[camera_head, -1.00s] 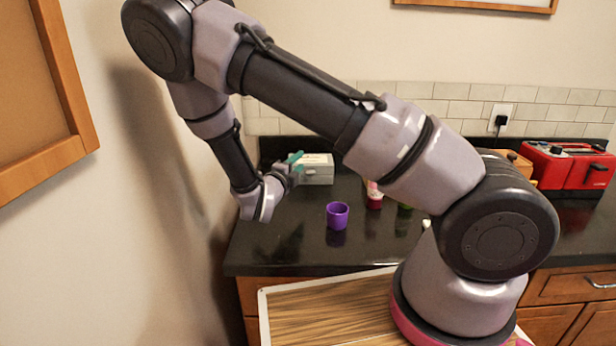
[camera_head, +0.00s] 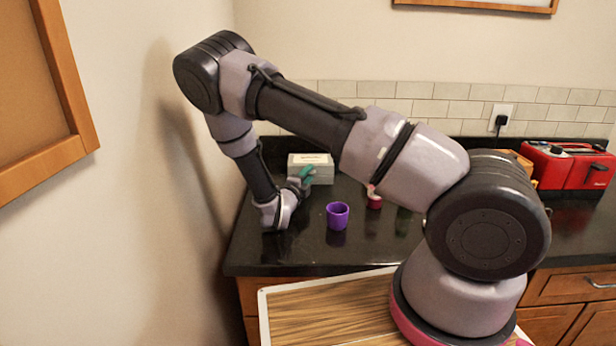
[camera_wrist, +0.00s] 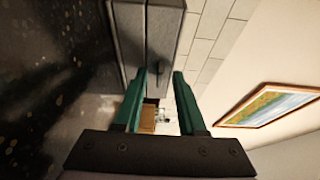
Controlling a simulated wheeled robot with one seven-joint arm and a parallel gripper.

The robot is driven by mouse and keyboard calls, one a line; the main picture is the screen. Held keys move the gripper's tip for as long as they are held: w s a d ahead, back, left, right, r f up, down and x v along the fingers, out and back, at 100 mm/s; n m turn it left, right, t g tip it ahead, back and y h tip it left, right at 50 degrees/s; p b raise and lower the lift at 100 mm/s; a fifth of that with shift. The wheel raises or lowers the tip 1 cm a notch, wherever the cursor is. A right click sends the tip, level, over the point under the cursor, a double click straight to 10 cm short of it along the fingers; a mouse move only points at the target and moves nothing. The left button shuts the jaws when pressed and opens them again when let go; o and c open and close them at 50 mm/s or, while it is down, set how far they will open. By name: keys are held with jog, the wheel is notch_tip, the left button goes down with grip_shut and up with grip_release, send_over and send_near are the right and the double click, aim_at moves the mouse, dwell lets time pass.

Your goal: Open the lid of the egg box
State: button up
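The egg box (camera_head: 311,160) is a pale grey box with a label on top, near the back left of the dark counter. Its lid looks closed. In the wrist view the grey box (camera_wrist: 130,35) fills the top middle, with a seam along it and a small dark latch-like part. My gripper (camera_head: 306,174) is at the front of the box, low near the counter. In the wrist view its green fingers (camera_wrist: 160,72) are apart with nothing between them. The left fingertip overlaps the box's edge in view; I cannot tell whether it touches.
A purple cup (camera_head: 338,215) stands on the counter (camera_head: 290,250) in front and right of the box. A red-and-white item (camera_head: 374,197) is right of it. A red toaster (camera_head: 570,167) is far right. The wall (camera_head: 150,130) is close on the left.

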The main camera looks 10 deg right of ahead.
grip_shut()
dwell(1.4)
